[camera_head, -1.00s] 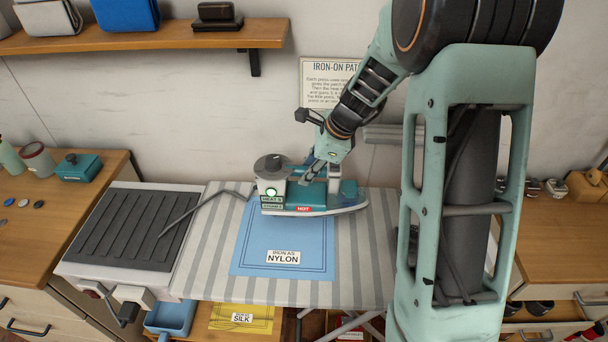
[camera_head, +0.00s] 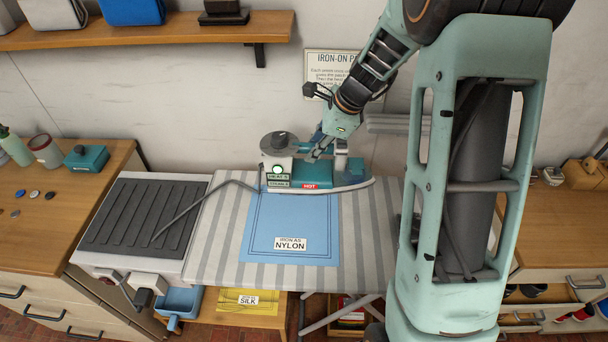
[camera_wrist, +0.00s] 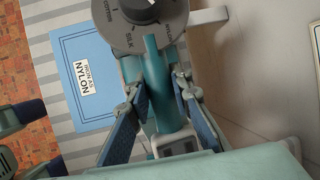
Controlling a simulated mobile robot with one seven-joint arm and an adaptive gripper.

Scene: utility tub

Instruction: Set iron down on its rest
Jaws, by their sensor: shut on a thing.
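The iron (camera_head: 316,174) is teal and grey, with a dial, a lit green light and a red HOT label. My gripper (camera_head: 318,152) is shut on its handle, which shows between my fingers in the wrist view (camera_wrist: 157,88). The iron is level, over the back edge of the striped ironing board (camera_head: 220,245), just behind the blue NYLON cloth (camera_head: 290,220). Whether its sole touches the board is hard to tell. The rest, a dark ribbed pad (camera_head: 140,212) on a pale unit, lies left of the board and is bare except for the cord crossing its right side.
A grey cord (camera_head: 205,196) runs from the pad to the iron. A wall (camera_head: 200,100) stands close behind the board, with a shelf (camera_head: 150,38) above. A wooden counter (camera_head: 50,215) with a teal box (camera_head: 88,158) is at the left.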

